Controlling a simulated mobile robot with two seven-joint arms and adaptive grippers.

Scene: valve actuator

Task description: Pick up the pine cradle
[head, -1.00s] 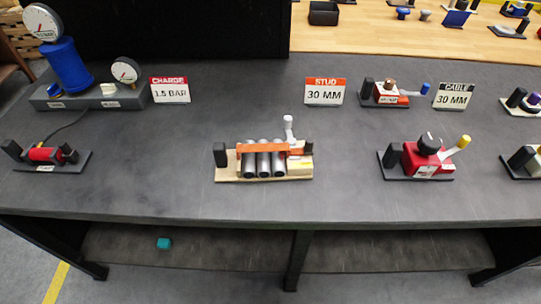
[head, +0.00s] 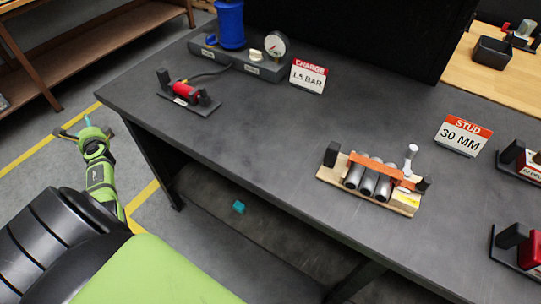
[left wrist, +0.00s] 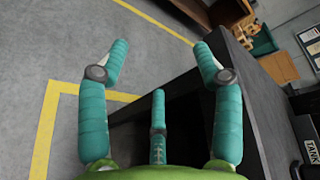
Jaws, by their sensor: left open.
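The pine cradle (head: 328,174) is a pale wooden base lying on the dark bench, right of the middle in the head view. It carries several grey cylinders (head: 369,179) under an orange strap, with black end blocks and a white-knobbed lever (head: 409,158). My left gripper (head: 80,126) is at the left of the head view, off the bench over the floor, well away from the cradle. In the left wrist view its teal fingers (left wrist: 160,75) are spread apart with nothing between them. The cradle is not in the left wrist view. My right gripper is not in view.
The dark bench (head: 240,140) has free room left of the cradle. A red cylinder on a stand (head: 186,92), a gauge unit (head: 275,48) and a CHARGE sign (head: 308,76) stand farther back. A STUD sign (head: 463,135) and red fixtures are at right. A teal block (head: 238,207) lies on the lower shelf.

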